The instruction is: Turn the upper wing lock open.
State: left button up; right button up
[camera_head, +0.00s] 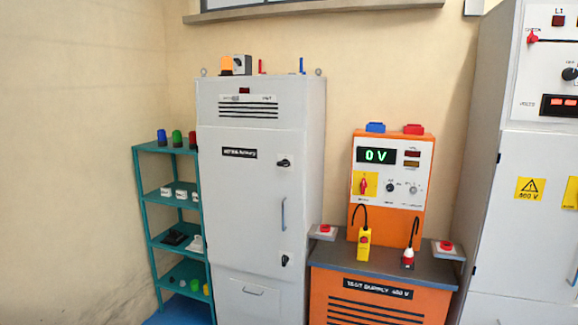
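A tall grey cabinet (235,200) stands left of centre with its door shut. The upper wing lock (284,163) is a small black knob at the upper right of the door. A second, lower wing lock (284,260) is near the door's bottom right. A blue-grey vertical handle (283,213) sits between them. The exact angle of each wing is too small to tell. Neither of my grippers is in view.
An orange test supply (392,150) showing 0 V stands on a bench (375,258) right of the cabinet. A green shelf (150,215) with small parts stands left. A large grey panel (520,200) is at the far right.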

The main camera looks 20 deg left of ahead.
aim_at(284, 163)
jog(key=i+j, duration=0.15)
jog(key=j, duration=0.2)
jog(key=i+j+u, duration=0.1)
jog(key=j, duration=0.25)
jog(key=i+j, duration=0.2)
jog(key=j, duration=0.15)
jog(key=i+j, duration=0.2)
jog(key=j, duration=0.15)
jog(key=i+j+u, duration=0.1)
jog(key=j, duration=0.25)
